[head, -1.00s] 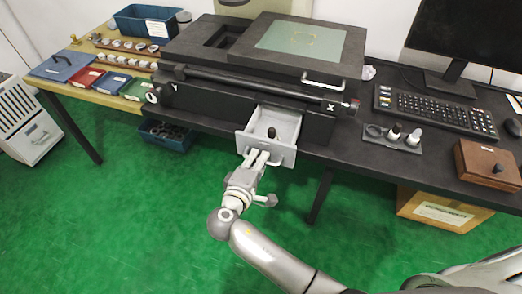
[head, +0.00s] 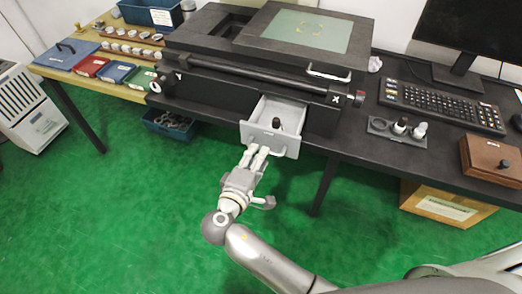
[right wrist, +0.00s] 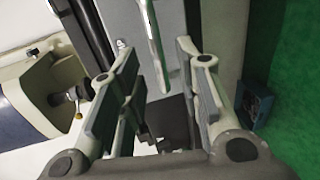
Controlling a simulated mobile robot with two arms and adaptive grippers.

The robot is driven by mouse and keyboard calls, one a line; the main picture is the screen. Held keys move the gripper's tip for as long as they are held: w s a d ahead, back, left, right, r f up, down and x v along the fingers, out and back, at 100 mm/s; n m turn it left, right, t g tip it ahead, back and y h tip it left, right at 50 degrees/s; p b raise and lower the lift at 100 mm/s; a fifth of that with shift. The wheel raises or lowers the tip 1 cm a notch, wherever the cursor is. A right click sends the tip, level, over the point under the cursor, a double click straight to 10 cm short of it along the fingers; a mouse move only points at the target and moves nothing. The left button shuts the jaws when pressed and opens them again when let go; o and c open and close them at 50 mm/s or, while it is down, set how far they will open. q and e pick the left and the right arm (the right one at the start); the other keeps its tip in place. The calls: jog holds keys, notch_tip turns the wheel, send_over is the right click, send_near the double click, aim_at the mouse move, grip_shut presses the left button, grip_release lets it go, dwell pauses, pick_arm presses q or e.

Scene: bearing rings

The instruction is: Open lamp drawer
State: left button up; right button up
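The grey lamp drawer (head: 260,136) is pulled out from the black bench device, and a small dark knob-like item (head: 277,123) stands inside it. My right gripper (head: 257,151) is just in front of and below the drawer's front face, at its handle. In the right wrist view, my right gripper (right wrist: 160,62) has its two fingers spread apart. A pale handle bar (right wrist: 156,42) shows in the gap between them, with no clear contact. My left gripper is not in view.
The black device (head: 215,97) stands on the dark table. A keyboard (head: 440,107), a small holder with bottles (head: 397,129) and a wooden box (head: 490,160) are to the right. A blue bin (head: 170,124) is under the table. Green floor in front is clear.

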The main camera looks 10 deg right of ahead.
jog(key=v, duration=0.8)
jog(key=s+d+f+n+g+y+p, duration=0.1)
jog(key=s+d+f+g+y, duration=0.15)
jog(key=f, duration=0.85)
jog(key=s+d+f+g+y, duration=0.15)
jog(key=s+f, duration=0.25)
jog(key=f, duration=0.6)
jog(key=s+d+f+n+g+y+p, duration=0.1)
jog(key=s+f+g+y, duration=0.15)
jog(key=f, duration=0.85)
jog(key=s+d+f+m+g+y, duration=0.1)
jog(key=s+d+f+m, duration=0.4)
jog(key=s, duration=0.8)
jog(key=s+d+f+m+g+y+p, duration=0.1)
jog(key=s+d+f+m+g, duration=0.3)
jog(key=s+d+f, duration=0.4)
jog(key=s+f+m, duration=0.1)
jog(key=s+f, duration=0.1)
jog(key=s, duration=0.3)
jog(key=shift+s+m, duration=0.35)
jog(key=shift+m, duration=0.05)
